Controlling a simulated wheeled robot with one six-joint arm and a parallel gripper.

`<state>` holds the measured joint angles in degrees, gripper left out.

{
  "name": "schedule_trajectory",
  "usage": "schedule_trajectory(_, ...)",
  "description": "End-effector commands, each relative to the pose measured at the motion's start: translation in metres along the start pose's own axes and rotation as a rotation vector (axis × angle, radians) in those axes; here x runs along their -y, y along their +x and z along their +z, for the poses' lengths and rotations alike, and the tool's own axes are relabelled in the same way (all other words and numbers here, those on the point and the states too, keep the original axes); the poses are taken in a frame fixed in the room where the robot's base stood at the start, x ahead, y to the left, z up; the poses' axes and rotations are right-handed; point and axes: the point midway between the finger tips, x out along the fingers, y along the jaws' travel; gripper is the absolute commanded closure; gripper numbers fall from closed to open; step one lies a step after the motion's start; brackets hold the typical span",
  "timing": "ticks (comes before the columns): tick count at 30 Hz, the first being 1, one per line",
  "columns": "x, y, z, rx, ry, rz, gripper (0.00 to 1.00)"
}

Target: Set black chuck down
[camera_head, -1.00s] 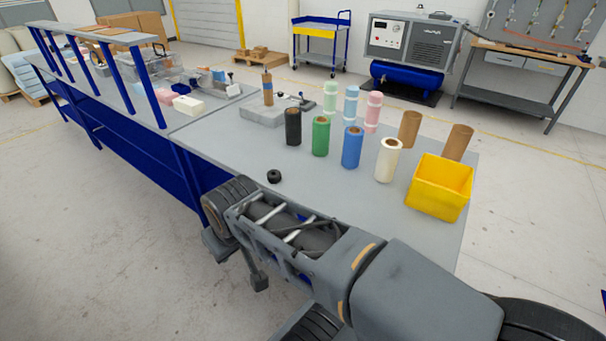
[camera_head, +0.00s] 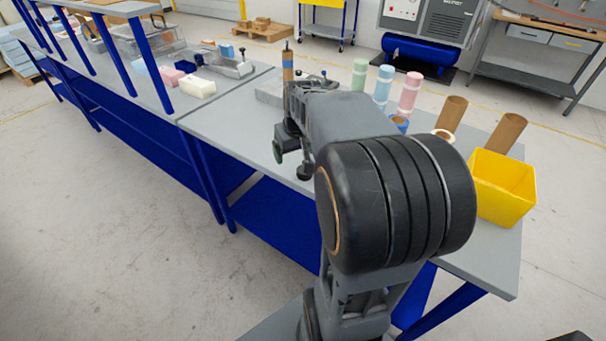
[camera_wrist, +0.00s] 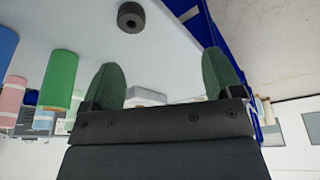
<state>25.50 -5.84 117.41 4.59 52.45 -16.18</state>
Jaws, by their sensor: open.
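The black chuck (camera_wrist: 131,17), a short dark ring with a central hole, sits on the grey tabletop (camera_wrist: 165,45) in the wrist view, beyond my fingertips and apart from them. In the head view the chuck (camera_head: 304,173) shows as a small dark shape on the table near its front edge, beside my fingers. My gripper (camera_wrist: 164,72) is open and empty, its two green finger pads spread wide. In the head view my gripper (camera_head: 288,157) is over the table's front edge, partly hidden by my own arm.
A green roll (camera_wrist: 58,80) and a blue roll (camera_wrist: 7,46) stand at the left in the wrist view. Pastel rolls (camera_head: 383,86), brown tubes (camera_head: 508,133) and a yellow bin (camera_head: 503,187) stand on the table's right. Foam blocks (camera_head: 197,87) lie on the left bench.

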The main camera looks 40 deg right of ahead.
Motion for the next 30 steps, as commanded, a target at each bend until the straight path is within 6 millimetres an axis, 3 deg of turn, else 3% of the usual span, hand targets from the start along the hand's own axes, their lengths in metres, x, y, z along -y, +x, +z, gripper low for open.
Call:
schedule_trajectory(3,-0.035,0.016,-0.012,0.014,0.038,0.008,0.15)
schedule_trajectory(7,-0.051,0.033,-0.018,0.02,0.051,0.009,0.15)
schedule_trajectory(18,-0.053,0.094,-0.018,0.019,0.05,0.008,0.15)
schedule_trajectory(30,-0.054,0.124,-0.017,0.022,0.049,0.008,0.15)
